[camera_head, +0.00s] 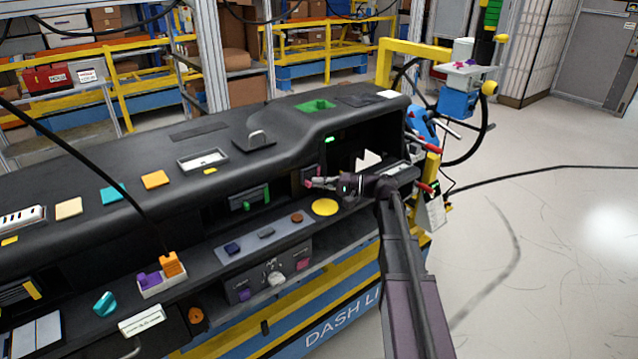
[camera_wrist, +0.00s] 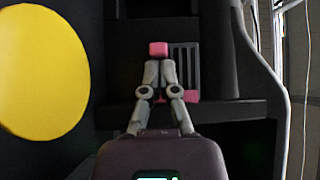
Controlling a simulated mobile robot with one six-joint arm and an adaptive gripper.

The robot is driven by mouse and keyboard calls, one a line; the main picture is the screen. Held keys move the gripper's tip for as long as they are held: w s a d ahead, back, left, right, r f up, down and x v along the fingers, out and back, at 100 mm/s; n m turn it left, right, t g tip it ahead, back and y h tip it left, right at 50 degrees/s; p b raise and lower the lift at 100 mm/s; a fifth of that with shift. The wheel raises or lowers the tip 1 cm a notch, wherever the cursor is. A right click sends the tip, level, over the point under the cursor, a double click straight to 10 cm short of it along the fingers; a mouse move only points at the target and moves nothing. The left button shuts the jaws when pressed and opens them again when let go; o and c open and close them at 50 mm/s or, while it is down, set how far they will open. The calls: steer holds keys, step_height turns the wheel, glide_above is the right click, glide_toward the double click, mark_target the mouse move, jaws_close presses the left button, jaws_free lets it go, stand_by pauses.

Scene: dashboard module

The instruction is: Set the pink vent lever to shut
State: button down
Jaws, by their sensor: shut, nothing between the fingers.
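The pink vent lever (camera_wrist: 158,48) shows in the wrist view as a small pink block at the left side of a dark vent with grey slats (camera_wrist: 184,65). Another pink piece (camera_wrist: 191,96) shows lower, partly hidden behind my fingers. My gripper (camera_wrist: 159,63) is shut and empty, its tips right at the lower edge of the pink block; I cannot tell whether they touch it. In the head view my gripper (camera_head: 312,183) is at the vent on the dashboard's front face, and a bit of pink (camera_head: 307,182) shows by its tips.
A yellow disc (camera_head: 325,207) lies on the ledge below the vent. A green lever (camera_head: 250,199) is on the face to the left. An open recess with a white piece (camera_head: 368,158) is to the right. The floor at the right is mostly clear.

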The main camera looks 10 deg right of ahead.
mark_target(329, 195)
steer(key=shift+w+d, duration=0.25)
steer(key=shift+d, duration=0.1)
steer(key=d, duration=0.1)
steer(key=w+d, duration=0.1)
steer(key=d, duration=0.1)
steer(key=shift+w, duration=0.2)
steer(key=v, duration=1)
steer(key=shift+s+a, duration=0.1)
steer(key=shift+s, duration=0.1)
steer(key=shift+s+f, duration=0.1)
